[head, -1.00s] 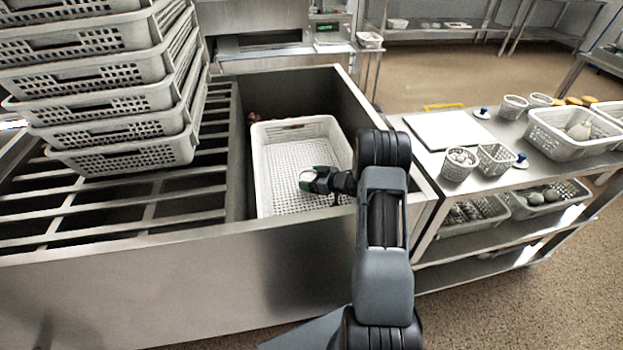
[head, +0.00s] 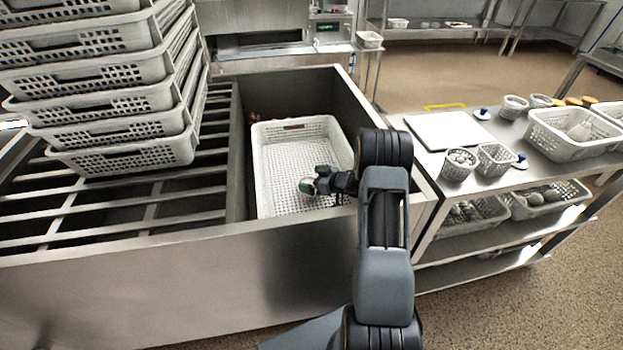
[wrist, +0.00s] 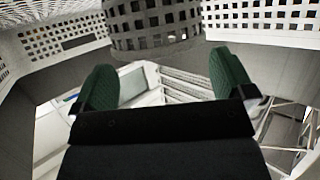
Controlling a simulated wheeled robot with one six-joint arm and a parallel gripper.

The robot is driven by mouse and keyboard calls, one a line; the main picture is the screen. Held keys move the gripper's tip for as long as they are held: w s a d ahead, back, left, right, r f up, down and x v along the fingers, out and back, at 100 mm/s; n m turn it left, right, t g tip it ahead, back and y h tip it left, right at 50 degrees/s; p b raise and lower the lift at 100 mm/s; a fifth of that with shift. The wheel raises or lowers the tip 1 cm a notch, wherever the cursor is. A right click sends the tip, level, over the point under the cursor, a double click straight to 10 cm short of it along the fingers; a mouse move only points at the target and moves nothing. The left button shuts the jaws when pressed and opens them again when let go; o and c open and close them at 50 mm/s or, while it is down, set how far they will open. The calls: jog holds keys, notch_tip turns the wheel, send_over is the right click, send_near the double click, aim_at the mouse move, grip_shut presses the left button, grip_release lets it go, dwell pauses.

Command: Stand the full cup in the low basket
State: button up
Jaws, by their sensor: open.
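The low basket (head: 262,165) is white and perforated, and sits in the steel trough. My gripper (head: 308,184) is over its near right part. In the wrist view my green-padded fingers (wrist: 165,80) are apart, with nothing between their tips. A grey perforated round wall (wrist: 152,25), seemingly a cup, shows beyond them at the top, with white basket walls (wrist: 262,18) on either side. Its contents and base are hidden. In the head view it is hard to tell from the basket. Another cup (head: 459,166), filled with pale round items, stands on the right table.
A perforated cup (head: 496,160) stands beside the filled one, near a white board (head: 448,131). A larger basket (head: 560,140) with items is at the right. Stacked baskets (head: 125,130) stand on the left rack. The basket's far part looks clear.

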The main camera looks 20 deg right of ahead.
jog(key=v, duration=0.7)
jog(key=shift+p, duration=0.35)
jog(key=shift+w+r, duration=0.1)
jog(key=shift+r, duration=0.05)
notch_tip(320, 180, up, 24)
jog(key=s+a+m+g+h+p, duration=0.1)
jog(key=s+a+m+h+p, duration=0.2)
jog(key=h+p, duration=0.6)
jog(key=s+a+r+m+g+p, duration=0.1)
jog(key=s+a+r+g, duration=0.1)
jog(key=s+a, duration=0.2)
jog(key=s+a+r+m+g+p, duration=0.1)
jog(key=s+a+r+g+p, duration=0.1)
jog(key=s, duration=0.8)
jog(key=s+a+r+m+g+y+p, duration=0.1)
jog(key=s+a+r+g+p, duration=0.1)
jog(key=s+a+r, duration=0.2)
jog(key=s+a, duration=0.2)
jog(key=s, duration=0.1)
jog(key=shift+a+m+g, duration=0.35)
jog(key=shift+m+g, duration=0.05)
jog(key=shift+s+r, duration=0.1)
